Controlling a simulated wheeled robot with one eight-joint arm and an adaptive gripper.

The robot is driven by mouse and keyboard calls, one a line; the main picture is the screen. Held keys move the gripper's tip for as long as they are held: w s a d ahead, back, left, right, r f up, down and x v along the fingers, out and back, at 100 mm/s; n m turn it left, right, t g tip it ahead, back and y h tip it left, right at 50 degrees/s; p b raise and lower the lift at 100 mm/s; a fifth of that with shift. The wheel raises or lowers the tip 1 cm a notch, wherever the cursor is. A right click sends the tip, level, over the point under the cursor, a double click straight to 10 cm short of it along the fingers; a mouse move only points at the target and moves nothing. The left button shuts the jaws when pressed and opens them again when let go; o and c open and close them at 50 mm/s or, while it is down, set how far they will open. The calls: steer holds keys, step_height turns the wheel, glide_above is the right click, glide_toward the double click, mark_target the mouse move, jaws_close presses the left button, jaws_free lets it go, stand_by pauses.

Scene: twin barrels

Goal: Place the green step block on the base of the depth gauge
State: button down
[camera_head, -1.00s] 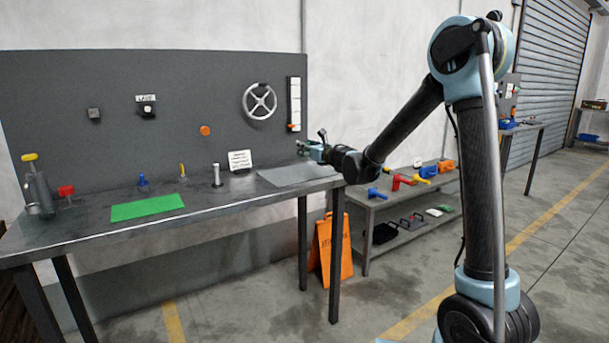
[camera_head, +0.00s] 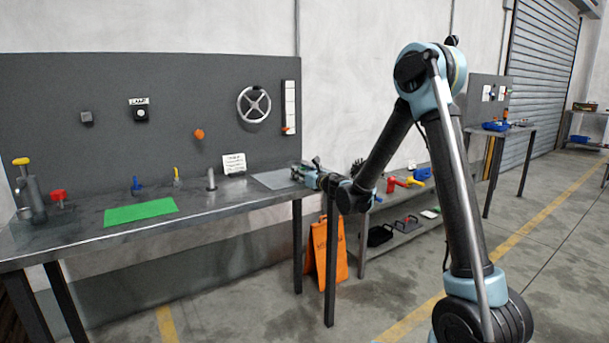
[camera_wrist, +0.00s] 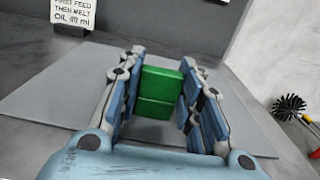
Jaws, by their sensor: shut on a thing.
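My gripper (camera_wrist: 160,100) is shut on the green step block (camera_wrist: 158,92), which sits between the blue finger pads in the wrist view. In the head view my gripper (camera_head: 304,173) is at the right end of the bench, over the edge of a grey sheet; the block is too small to make out there. I cannot tell if the block touches the sheet. A tall white strip with an orange mark (camera_head: 289,105) is on the dark back panel. I cannot tell for sure which thing is the depth gauge.
The bench (camera_head: 150,231) holds a green mat (camera_head: 140,211), a grey sheet (camera_head: 273,180), a metal post (camera_head: 211,180) and a white sign (camera_head: 234,164). A handwheel (camera_head: 254,104) is on the panel. An orange floor sign (camera_head: 327,250) stands below the bench's right end.

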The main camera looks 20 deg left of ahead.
steer(key=c, duration=1.1)
jaws_free()
steer(key=v, duration=1.2)
steer(key=shift+d+r, duration=0.1)
